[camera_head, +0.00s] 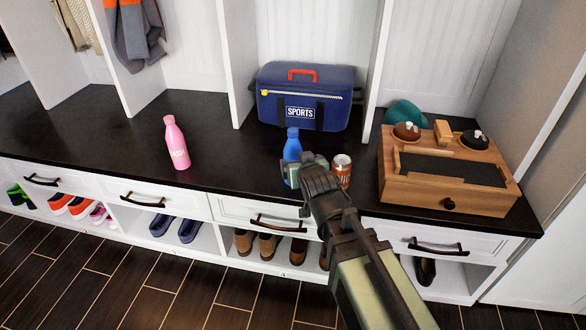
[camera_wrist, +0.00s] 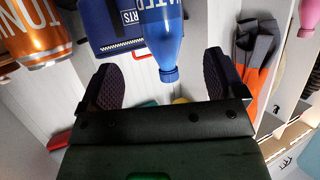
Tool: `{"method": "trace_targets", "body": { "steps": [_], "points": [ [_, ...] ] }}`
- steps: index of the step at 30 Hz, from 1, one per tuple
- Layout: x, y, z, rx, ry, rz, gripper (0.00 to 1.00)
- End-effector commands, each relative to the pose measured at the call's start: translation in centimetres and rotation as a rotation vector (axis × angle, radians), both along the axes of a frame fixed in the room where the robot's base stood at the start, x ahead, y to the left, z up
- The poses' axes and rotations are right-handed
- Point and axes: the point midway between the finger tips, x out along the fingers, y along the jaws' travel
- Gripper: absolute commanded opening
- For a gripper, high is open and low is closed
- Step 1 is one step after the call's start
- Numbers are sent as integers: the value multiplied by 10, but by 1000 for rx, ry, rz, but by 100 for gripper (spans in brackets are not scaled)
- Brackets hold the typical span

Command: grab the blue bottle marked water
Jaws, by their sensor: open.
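The blue bottle (camera_head: 292,146) stands upright on the dark bench top in front of the blue sports bag. Its lower part is hidden behind my gripper (camera_head: 306,172) in the head view. In the wrist view the blue bottle (camera_wrist: 165,40) appears upside down, with part of white lettering reading "ATER". Its capped end reaches into the gap between the two fingers of my gripper (camera_wrist: 161,80). The fingers are apart, one on each side of the bottle, with a visible gap on both sides.
An orange-brown can (camera_head: 341,171) stands close right of the bottle. The sports bag (camera_head: 304,97) is behind. A pink bottle (camera_head: 176,143) stands to the left with clear bench between. A wooden box (camera_head: 443,185) with small items on top is to the right.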

Motion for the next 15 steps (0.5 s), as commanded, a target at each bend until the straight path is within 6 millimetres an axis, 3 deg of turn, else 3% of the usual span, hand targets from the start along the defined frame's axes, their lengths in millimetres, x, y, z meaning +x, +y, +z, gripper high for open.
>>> {"method": "trace_targets", "body": {
  "steps": [6,12,15],
  "points": [
    [40,11,-20,-1,2,-1,88],
    [47,12,-21,-1,2,-1,88],
    [60,17,-27,-1,2,-1,88]
  ]
}}
